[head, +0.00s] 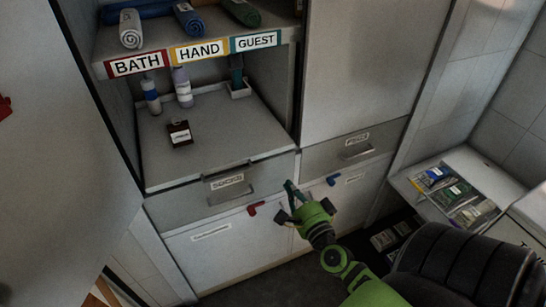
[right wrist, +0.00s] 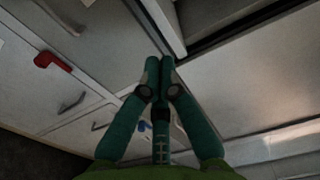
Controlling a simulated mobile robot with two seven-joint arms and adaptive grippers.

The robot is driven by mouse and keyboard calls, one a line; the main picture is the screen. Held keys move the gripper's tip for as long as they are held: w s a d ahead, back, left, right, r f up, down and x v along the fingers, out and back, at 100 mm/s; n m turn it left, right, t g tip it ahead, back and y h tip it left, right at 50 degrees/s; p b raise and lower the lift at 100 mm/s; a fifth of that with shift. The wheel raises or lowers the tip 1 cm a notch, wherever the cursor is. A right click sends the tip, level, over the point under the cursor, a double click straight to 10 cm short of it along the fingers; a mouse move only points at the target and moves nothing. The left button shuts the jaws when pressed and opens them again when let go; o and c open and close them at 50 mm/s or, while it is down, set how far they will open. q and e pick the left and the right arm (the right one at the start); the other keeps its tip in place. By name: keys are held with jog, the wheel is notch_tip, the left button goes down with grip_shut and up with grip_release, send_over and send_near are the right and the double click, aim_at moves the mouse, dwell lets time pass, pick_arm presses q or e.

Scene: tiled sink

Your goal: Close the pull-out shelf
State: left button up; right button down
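The pull-out shelf (head: 225,125) is a grey board in the left cabinet bay, with bottles and a small dark labelled item on it. Its front edge stands above a drawer front (head: 190,204) with a bar handle and label. It looks extended, but how far I cannot tell. My right gripper (head: 291,187), green with dark teal fingers, is near the right front corner of this unit. In the right wrist view its fingertips (right wrist: 160,64) meet, with nothing visible between them, close to a cabinet edge. Contact cannot be told. My left gripper is not in view.
A fixed upper shelf (head: 275,39) labelled BATH, HAND and GUEST holds rolled towels. Red (head: 255,208) and blue (head: 333,180) handles mark the lower doors. A right drawer (head: 354,150) has its own handle. An open tray (head: 455,196) with packets stands at the right.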

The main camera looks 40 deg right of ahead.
send_near(260, 138)
jog(key=shift+s+f+p, duration=0.4)
jog(key=shift+s+f, duration=0.1)
jog(key=shift+w+d, duration=0.1)
jog(key=shift+w, duration=0.6)
jog(key=shift+w+d, duration=0.1)
jog(key=shift+w, duration=0.2)
jog(key=b+x, duration=0.3)
jog(key=x, duration=0.5)
jog(key=shift+w+f, duration=0.1)
jog(key=shift+w, duration=0.25)
jog(key=shift+d+r, duration=0.1)
jog(key=shift+r, duration=0.2)
jog(key=shift+r, duration=0.1)
